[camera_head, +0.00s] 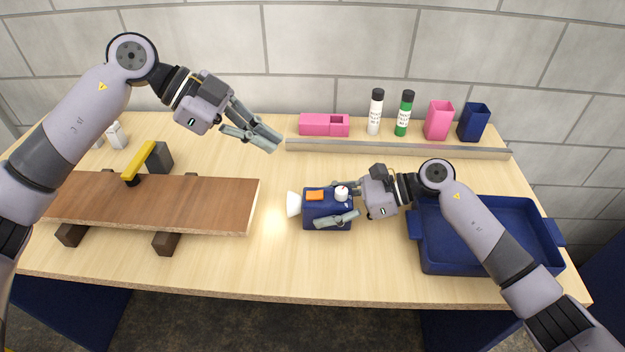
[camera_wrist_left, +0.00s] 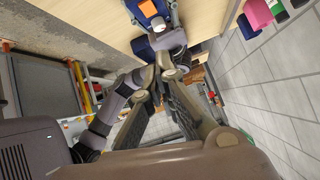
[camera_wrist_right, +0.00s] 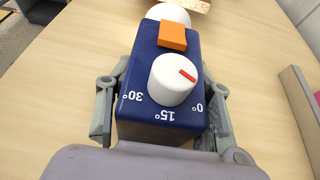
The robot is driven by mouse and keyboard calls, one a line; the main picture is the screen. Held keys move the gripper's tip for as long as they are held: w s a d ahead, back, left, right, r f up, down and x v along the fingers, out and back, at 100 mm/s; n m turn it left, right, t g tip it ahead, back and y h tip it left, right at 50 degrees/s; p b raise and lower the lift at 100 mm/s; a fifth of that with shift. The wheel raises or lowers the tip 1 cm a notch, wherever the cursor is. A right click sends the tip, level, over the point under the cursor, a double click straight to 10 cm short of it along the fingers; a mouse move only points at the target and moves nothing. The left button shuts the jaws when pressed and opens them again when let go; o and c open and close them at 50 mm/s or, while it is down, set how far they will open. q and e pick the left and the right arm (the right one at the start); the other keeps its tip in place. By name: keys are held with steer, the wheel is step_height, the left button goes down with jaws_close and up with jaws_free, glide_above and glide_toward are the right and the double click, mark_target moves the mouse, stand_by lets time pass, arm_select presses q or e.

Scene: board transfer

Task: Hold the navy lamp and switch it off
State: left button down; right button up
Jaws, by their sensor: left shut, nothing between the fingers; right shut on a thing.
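The navy lamp (camera_head: 318,222) lies on the table's middle, its white head (camera_head: 294,204) facing left and a bright patch on the wood before it. It carries an orange button (camera_head: 314,195) and a white knob (camera_head: 341,194). In the right wrist view the lamp's navy body (camera_wrist_right: 150,117) shows 30°, 15° and 0° marks around the knob (camera_wrist_right: 172,82), whose red line points right. My right gripper (camera_head: 331,208) is shut on the lamp body, a finger on each side. My left gripper (camera_head: 263,138) is shut and empty, above the table and behind the lamp.
A navy tray (camera_head: 490,266) stands at right beneath my right arm. Behind a low rail (camera_head: 400,149) stand a pink box (camera_head: 318,124), two bottles and two cups. The table front centre is clear.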

arm_select(q)
steer(key=shift+a+r+n, duration=0.1)
steer(key=shift+r+n, duration=0.1)
steer(key=shift+n, duration=1.1)
steer(key=shift+f, duration=0.1)
glide_above(315, 195)
steer(key=a, duration=0.2)
steer(key=f, duration=0.5)
steer(key=shift+s+d+f, duration=0.1)
steer(key=shift+d+f, duration=0.1)
steer(key=shift+f, duration=0.05)
steer(key=f, duration=0.1)
steer(key=d+f, duration=0.1)
steer(key=f, duration=0.1)
steer(key=shift+f, duration=0.75)
